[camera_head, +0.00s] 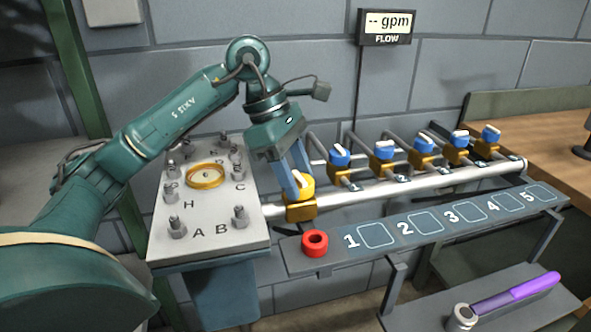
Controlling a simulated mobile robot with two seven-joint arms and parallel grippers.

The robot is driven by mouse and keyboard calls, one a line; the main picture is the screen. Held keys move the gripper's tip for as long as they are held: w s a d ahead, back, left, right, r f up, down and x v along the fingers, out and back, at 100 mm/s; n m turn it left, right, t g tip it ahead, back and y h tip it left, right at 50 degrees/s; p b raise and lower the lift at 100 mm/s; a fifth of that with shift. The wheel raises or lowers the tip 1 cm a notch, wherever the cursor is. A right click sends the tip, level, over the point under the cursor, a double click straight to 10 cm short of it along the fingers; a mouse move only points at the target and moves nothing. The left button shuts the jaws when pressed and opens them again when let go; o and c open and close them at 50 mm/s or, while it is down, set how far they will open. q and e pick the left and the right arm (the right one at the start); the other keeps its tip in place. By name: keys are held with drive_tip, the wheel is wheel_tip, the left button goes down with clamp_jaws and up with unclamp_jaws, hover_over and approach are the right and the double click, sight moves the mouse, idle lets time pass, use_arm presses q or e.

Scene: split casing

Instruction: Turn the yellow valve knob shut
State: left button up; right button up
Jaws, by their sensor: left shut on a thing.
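The yellow valve knob (296,190) sits at the left end of the silver pipe, on a brass-coloured valve body. My left gripper (302,185) reaches down from above, its blue-grey fingers shut on the yellow knob. The fingers hide part of the knob, and a white mark shows on its top. My right gripper is not in view.
Several blue-topped valves (383,150) stand along the pipe (390,185) to the right. A numbered grey shelf (330,262) runs in front, with a red ring (315,243) at its left end. A lettered plate with bolts (205,238) stands left. A purple-handled tool (515,293) lies low right. The flow display (387,22) reads "-- gpm".

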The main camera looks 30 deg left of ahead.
use_arm(q)
drive_tip(key=shift+w+m+g, duration=0.1)
drive_tip(key=shift+m+g, duration=0.2)
drive_tip(key=shift+m, duration=0.3)
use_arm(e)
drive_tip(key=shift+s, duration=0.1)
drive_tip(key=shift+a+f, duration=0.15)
use_arm(q)
drive_tip(key=o, duration=1)
drive_tip(key=shift+r, duration=0.1)
drive_tip(key=p+v, duration=0.3)
drive_tip(key=v, duration=1)
drive_tip(key=shift+p, duration=0.35)
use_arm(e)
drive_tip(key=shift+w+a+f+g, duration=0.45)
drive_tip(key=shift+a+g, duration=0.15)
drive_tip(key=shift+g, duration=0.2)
